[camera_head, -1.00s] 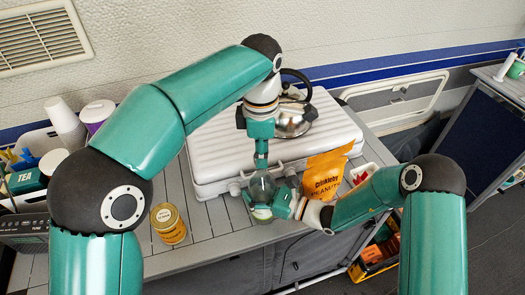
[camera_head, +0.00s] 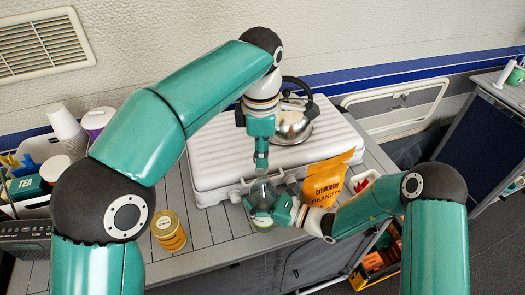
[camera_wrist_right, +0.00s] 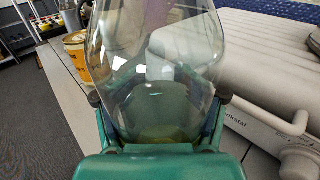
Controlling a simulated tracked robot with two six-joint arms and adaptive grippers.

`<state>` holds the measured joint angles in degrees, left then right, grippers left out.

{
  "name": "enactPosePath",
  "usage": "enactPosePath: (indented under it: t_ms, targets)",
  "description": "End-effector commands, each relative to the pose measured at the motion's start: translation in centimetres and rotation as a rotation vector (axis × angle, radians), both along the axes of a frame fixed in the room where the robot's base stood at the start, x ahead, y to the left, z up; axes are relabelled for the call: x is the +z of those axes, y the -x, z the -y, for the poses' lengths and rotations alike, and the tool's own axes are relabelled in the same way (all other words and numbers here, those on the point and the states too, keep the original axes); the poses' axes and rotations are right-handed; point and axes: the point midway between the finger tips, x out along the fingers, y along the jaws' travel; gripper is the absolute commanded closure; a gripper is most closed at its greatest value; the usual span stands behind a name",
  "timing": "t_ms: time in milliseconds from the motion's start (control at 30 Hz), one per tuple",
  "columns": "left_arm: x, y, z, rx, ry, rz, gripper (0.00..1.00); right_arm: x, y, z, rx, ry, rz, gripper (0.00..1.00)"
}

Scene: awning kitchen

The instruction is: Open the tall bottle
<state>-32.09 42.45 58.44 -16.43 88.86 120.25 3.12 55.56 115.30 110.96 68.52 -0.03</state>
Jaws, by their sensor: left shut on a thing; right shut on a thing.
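The tall bottle (camera_head: 262,193) is clear, see-through and upright near the front edge of the grey slatted table. Its body fills the middle of the right wrist view (camera_wrist_right: 155,60). My right gripper (camera_head: 265,207) is shut around the lower body of the bottle. Its fingers press both sides of the glass in the right wrist view. My left gripper (camera_head: 262,165) points straight down from above and is shut on the top of the bottle. The bottle's cap and neck are hidden by the left gripper, and lie outside the right wrist view.
A pale ridged case (camera_head: 210,150) lies right behind the bottle, with a kettle (camera_head: 293,127) on it. An orange peanut bag (camera_head: 325,182) stands to the right. Cups (camera_head: 66,121) and a tea box stand far left.

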Motion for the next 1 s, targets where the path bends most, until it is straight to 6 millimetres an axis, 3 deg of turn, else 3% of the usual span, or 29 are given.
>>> enactPosePath:
  t_ms: [300, 600, 633, 833, 1000]
  targets:
    - [3.3, -0.1, 0.0, 0.0, 0.002, 0.002, 1.0, -0.1, 0.1, 0.0, 0.001, 0.001, -0.003, 1.0]
    - [3.8, 0.0, 0.0, -0.001, 0.001, 0.0, 1.0, -0.1, 0.1, 0.0, 0.001, 0.002, -0.003, 1.0]
    - [3.8, 0.0, 0.0, -0.001, 0.001, 0.0, 1.0, -0.1, 0.1, 0.0, 0.001, 0.002, -0.003, 0.35]
    - [3.8, 0.0, 0.0, -0.001, 0.001, 0.0, 1.0, -0.1, 0.0, 0.0, 0.001, 0.001, -0.002, 0.02]
    - [3.8, 0.0, 0.0, -0.001, 0.001, 0.0, 1.0, 0.0, 0.0, 0.0, 0.0, 0.0, -0.001, 0.0]
